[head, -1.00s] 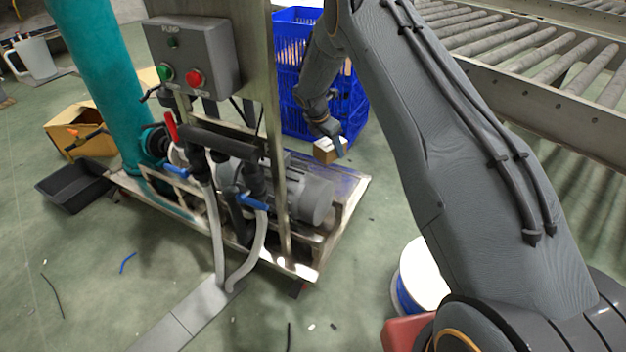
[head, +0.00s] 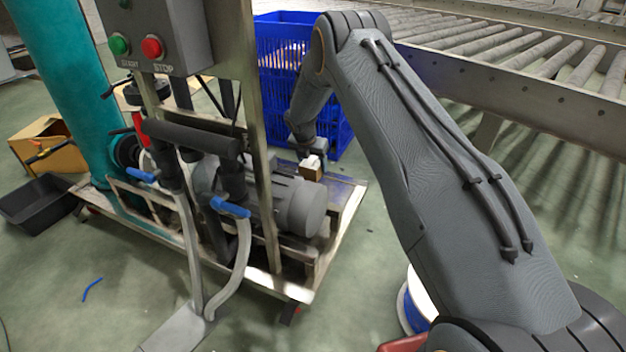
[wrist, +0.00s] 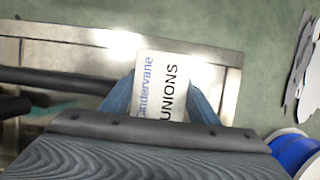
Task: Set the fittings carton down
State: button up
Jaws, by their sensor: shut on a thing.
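The fittings carton is a small box with a white label reading "UNIONS" (wrist: 162,85) in the wrist view, and it is small and brown-and-white (head: 311,171) in the head view. My gripper (wrist: 160,100) is shut on it, with a blue finger on each side. In the head view my gripper (head: 308,157) points down at the far end of the pump skid (head: 340,215). The wrist view shows the skid's pale metal frame (wrist: 75,55) behind the carton. I cannot tell whether the carton touches the skid.
The grey pump motor (head: 300,205) and an upright post stand close left of the carton. A blue crate (head: 345,125) is behind my gripper. A roller conveyor (head: 520,85) runs along the right. A blue-and-white drum (head: 415,305) stands near my base. Green floor is open right of the skid.

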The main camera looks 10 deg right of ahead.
aim_at(311, 164)
jog(key=shift+d+f+b, duration=0.1)
jog(key=shift+f+b, duration=1)
jog(key=shift+f, duration=1.35)
jog(key=shift+f, duration=0.15)
jog(key=o, duration=1.2)
jog(key=shift+o, duration=0.2)
jog(key=p+v, duration=0.5)
jog(key=v, duration=0.7)
